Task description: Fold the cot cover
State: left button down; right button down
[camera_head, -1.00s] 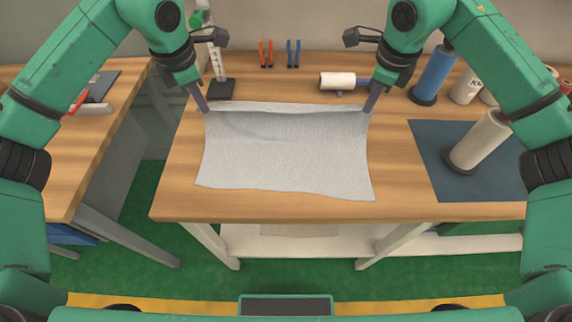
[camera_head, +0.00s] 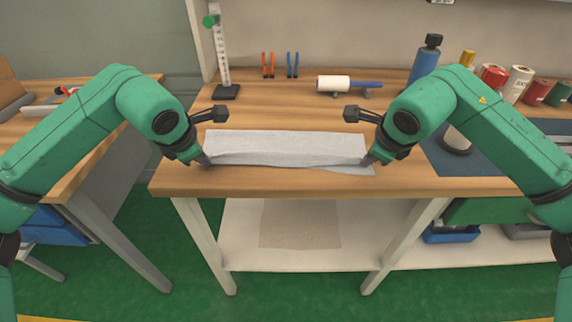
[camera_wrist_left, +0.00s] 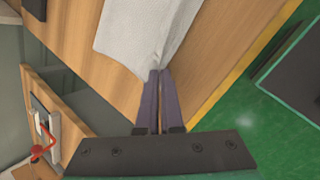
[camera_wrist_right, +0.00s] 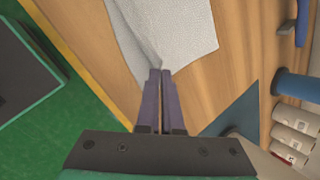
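The cot cover (camera_head: 285,147) is a light grey-white cloth on the wooden table. It lies folded into a long strip near the front edge, with a thin lower layer showing past the fold at the front right. My left gripper (camera_head: 206,162) is at the strip's left front corner; in the left wrist view its fingers (camera_wrist_left: 162,74) are shut on the edge of the cloth (camera_wrist_left: 140,35). My right gripper (camera_head: 369,162) is at the right front corner; in the right wrist view its fingers (camera_wrist_right: 160,73) are shut on the cloth (camera_wrist_right: 170,30).
A dark mat (camera_head: 440,150), a blue bottle (camera_head: 424,66) and several spools are at the right.

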pick_arm(q)
jog(key=shift+w, duration=0.2)
pick_arm(e)
jog(key=shift+w, duration=0.2)
pick_arm(q)
jog(key=c, duration=0.7)
grip_release()
jog(key=shift+s, duration=0.2)
pick_arm(e)
jog(key=c, duration=0.7)
grip_release()
jog(key=shift+s, duration=0.2)
pick_arm(q)
jog(key=r, duration=0.3)
jog(key=shift+s, duration=0.4)
pick_arm(e)
jog(key=v, duration=0.3)
jog(key=shift+w+r, duration=0.2)
jog(key=shift+w, duration=0.1)
pick_arm(q)
jog(key=v, duration=0.2)
jog(key=s+v, duration=0.1)
jog(key=v, duration=0.4)
jog(key=shift+s, duration=0.35)
pick_arm(e)
jog(key=v, duration=0.2)
jog(key=s+v, duration=0.1)
jog(key=v, duration=0.4)
jog(key=shift+s, duration=0.4)
